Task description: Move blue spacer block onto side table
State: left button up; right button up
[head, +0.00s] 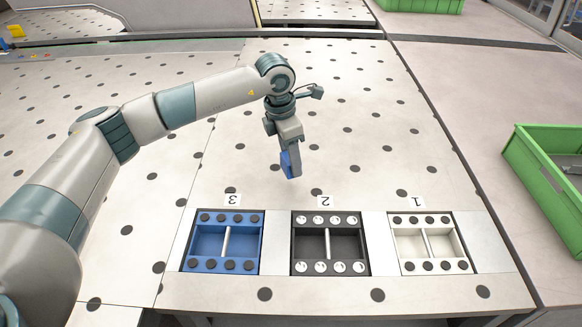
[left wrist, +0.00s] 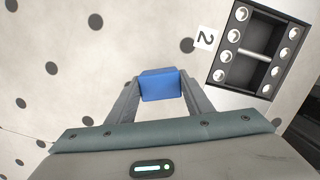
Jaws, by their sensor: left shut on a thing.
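A blue spacer block (head: 287,165) is held by my left gripper (head: 290,168) above the dotted table, behind the black tray marked 2. In the left wrist view the blue block (left wrist: 160,85) sits between the two fingers (left wrist: 160,90), which are closed on its sides. The exact height above the table is hard to tell. The right gripper is in neither view. I cannot tell which surface in view is the side table.
Three trays are set along the front edge: blue (head: 222,242), black (head: 330,244) and white (head: 431,243). The black tray also shows in the left wrist view (left wrist: 245,52). A green bin (head: 545,176) stands at the right. The dotted table (head: 390,150) is clear right of the gripper.

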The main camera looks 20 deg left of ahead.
pick_arm(q)
jog(key=shift+f+p, duration=0.5)
jog(key=shift+p, duration=0.05)
jog(key=shift+f+p, duration=0.6)
jog(key=shift+f, duration=0.9)
jog(key=shift+f, duration=0.15)
jog(key=o, duration=1.1)
